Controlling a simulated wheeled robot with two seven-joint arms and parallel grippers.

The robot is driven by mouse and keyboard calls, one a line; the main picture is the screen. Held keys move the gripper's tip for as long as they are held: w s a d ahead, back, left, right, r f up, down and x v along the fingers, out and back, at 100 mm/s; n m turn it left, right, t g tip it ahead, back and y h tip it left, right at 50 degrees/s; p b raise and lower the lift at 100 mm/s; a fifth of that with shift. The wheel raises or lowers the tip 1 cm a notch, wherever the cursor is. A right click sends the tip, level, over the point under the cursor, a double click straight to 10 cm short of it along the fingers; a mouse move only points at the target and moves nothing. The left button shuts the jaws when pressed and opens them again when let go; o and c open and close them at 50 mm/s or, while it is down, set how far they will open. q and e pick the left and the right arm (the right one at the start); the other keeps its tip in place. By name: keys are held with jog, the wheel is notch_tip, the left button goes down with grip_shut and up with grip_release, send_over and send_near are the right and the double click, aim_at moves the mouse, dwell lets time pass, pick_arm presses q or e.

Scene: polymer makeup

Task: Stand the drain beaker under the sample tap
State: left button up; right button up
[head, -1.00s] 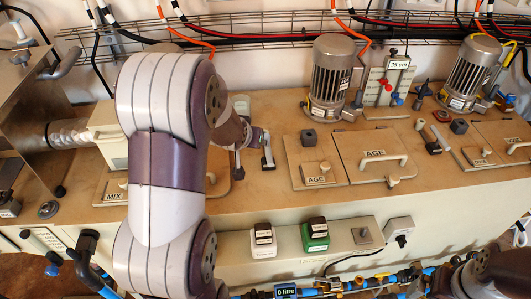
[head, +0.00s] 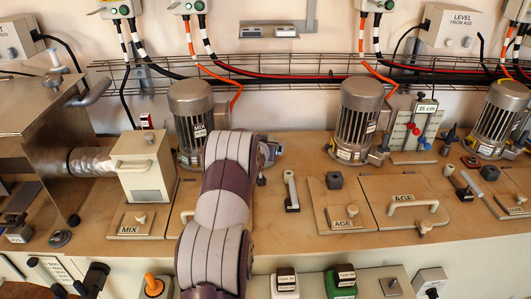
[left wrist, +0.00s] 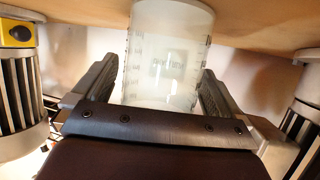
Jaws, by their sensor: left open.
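In the left wrist view a clear beaker (left wrist: 168,35) with graduation marks and a printed label stands between the two dark fingers of my left gripper (left wrist: 158,78). The fingers are open, one on each side of it, and the view looks upside down, with the tan surface at the top. In the head view my left arm reaches up over the bench and hides the gripper and beaker. I cannot pick out the sample tap. My right gripper is out of view.
Finned motors (head: 357,120) and (head: 198,120) stand on the tan bench (head: 285,225). A cream hopper (head: 142,165) stands left of my arm. A wire cable tray (head: 300,63) runs along the wall.

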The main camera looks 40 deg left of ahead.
pick_arm(q)
jog(key=shift+s+r, duration=0.1)
jog(key=shift+c, duration=0.7)
jog(key=c, duration=1)
